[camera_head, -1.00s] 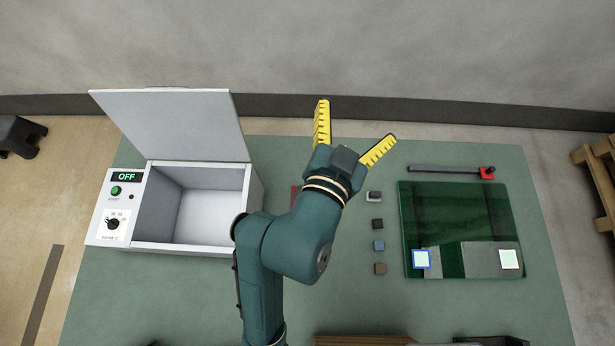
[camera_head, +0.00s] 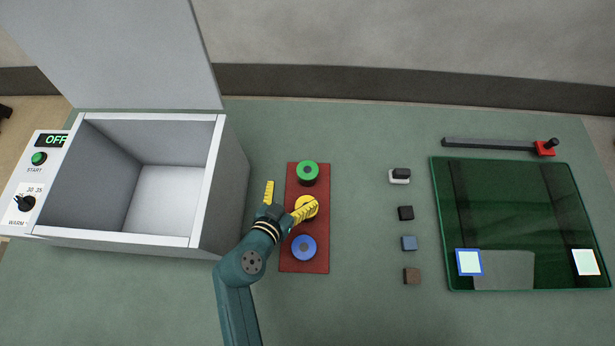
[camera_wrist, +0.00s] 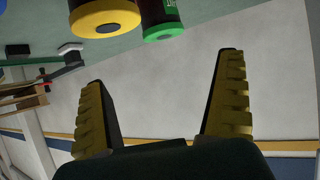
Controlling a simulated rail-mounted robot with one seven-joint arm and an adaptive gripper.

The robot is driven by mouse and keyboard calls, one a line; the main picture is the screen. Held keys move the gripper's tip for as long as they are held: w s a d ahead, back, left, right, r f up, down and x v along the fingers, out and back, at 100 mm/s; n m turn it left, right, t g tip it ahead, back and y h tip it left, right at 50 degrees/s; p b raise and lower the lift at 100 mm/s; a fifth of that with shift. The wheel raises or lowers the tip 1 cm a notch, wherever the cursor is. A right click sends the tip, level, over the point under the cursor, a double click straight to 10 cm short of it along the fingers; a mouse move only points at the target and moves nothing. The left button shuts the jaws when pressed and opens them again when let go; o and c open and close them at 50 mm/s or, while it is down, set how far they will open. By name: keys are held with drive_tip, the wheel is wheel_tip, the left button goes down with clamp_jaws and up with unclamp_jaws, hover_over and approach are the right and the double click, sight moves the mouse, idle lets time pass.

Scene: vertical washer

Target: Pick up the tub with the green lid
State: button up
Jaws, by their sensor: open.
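The tub with the green lid (camera_head: 307,171) stands at the far end of a red mat (camera_head: 308,265). A tub with a yellow lid (camera_head: 304,204) is in the middle, partly hidden by a finger, and one with a blue lid (camera_head: 304,248) is at the near end. My gripper (camera_head: 292,199) is open and empty, left of and partly over the mat. In the wrist view, the green-lidded tub (camera_wrist: 163,31) and the yellow-lidded tub (camera_wrist: 104,22) show at the top, beyond the open fingers (camera_wrist: 166,85). Neither tub is between the fingers.
An open washer box (camera_head: 165,240) with its panel reading OFF stands at the left. Several small blocks (camera_head: 409,243) line up right of the mat. A dark green glass plate (camera_head: 515,225) and a bar with a red end (camera_head: 545,148) lie farther right.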

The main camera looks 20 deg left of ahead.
sight(307, 171)
drive_tip(key=b+x, duration=0.2)
drive_tip(key=x, duration=0.5)
drive_tip(key=shift+w+f, duration=0.1)
drive_tip(key=shift+w, duration=0.05)
drive_tip(key=b+x, duration=0.2)
drive_tip(key=x, duration=0.1)
drive_tip(key=b+x, duration=0.1)
drive_tip(key=b, duration=0.1)
drive_tip(key=shift+w+a+f, duration=0.2)
drive_tip(key=shift+a+f, duration=0.2)
drive_tip(key=shift+f, duration=0.1)
drive_tip(key=shift+w, duration=0.35)
drive_tip(key=shift+s, duration=0.1)
drive_tip(key=shift+c, duration=0.9)
drive_tip(key=c, duration=1.1)
